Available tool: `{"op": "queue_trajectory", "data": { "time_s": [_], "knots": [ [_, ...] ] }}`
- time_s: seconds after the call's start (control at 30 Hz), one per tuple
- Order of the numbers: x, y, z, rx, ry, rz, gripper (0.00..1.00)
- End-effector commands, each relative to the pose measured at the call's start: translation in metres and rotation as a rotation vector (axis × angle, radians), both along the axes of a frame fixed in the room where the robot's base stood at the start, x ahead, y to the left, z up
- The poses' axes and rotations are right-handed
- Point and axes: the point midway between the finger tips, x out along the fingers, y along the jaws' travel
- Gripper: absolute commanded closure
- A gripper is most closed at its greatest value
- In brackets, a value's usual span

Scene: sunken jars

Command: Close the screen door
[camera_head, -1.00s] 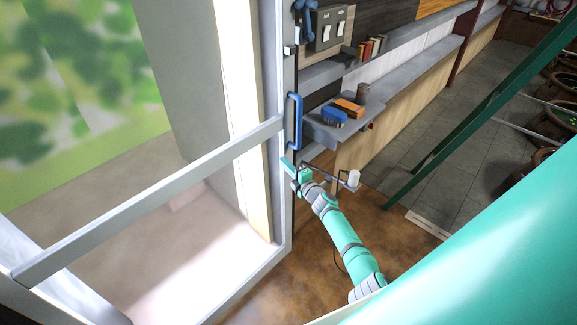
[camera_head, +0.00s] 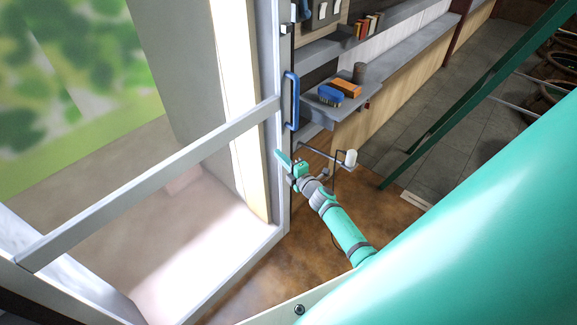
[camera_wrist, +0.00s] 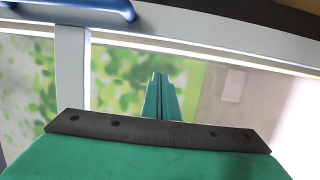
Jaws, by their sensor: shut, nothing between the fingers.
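The screen door (camera_head: 155,188) has a pale grey frame with a crossbar and see-through panels, and fills the left of the head view. A blue handle (camera_head: 291,100) is on its right upright; part of it also shows at the top of the wrist view (camera_wrist: 105,6). My gripper (camera_head: 279,156) is at that upright, below the handle and the crossbar. Its green fingers (camera_wrist: 161,78) are together and empty, pointing at the door in the wrist view. I cannot tell whether they touch the frame. How far the door stands open is unclear.
A grey shelf (camera_head: 316,112) with a blue-and-yellow box (camera_head: 330,95), an orange box (camera_head: 346,88) and a dark cup (camera_head: 359,71) is right of the handle. A white object (camera_head: 350,157) on a thin arm is near my wrist. Brown floor (camera_head: 270,280) lies below.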

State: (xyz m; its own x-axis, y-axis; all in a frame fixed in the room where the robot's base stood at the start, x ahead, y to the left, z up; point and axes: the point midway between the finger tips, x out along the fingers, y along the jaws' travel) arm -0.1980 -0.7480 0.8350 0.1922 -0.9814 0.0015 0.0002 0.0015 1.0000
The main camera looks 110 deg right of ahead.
Motion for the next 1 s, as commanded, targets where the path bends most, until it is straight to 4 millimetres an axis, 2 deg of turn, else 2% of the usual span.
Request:
{"op": "queue_trajectory", "data": {
  "time_s": [0.17, 0.4, 0.87, 0.93, 1.0],
  "knots": [
    [-0.013, 0.026, 0.000, 0.000, 0.001, -0.013, 1.00],
    [-0.014, 0.048, 0.000, 0.000, 0.001, -0.007, 1.00],
    [-0.007, 0.055, 0.000, 0.000, 0.000, 0.005, 1.00],
    [0.001, 0.056, 0.000, 0.002, -0.001, 0.020, 1.00],
    [0.018, 0.057, 0.001, 0.009, -0.002, 0.054, 1.00]
  ]
}}
